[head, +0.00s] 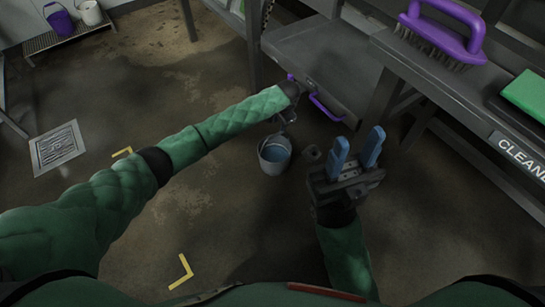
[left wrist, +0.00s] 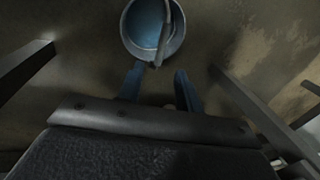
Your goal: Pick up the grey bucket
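The grey bucket (head: 274,155) stands upright on the floor below the workbenches, with bluish contents or a bluish inside. In the left wrist view the bucket (left wrist: 128,30) is at the top, its handle (left wrist: 165,35) crossing the opening. My left gripper (head: 284,117) is above and just behind the bucket in the head view, where its fingers are hard to make out. In the left wrist view my left gripper's (left wrist: 160,78) blue fingers are apart, with nothing seen between them. My right gripper (head: 357,148) is open and empty, right of the bucket.
A grey bench (head: 325,55) and a labelled shelf (head: 455,95) overhang the right side. A purple brush (head: 445,30) and a green pad (head: 526,93) lie there. A purple bucket (head: 60,20) and a white bucket (head: 90,13) stand far left. Floor left of the bucket is open, with a drain (head: 57,147).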

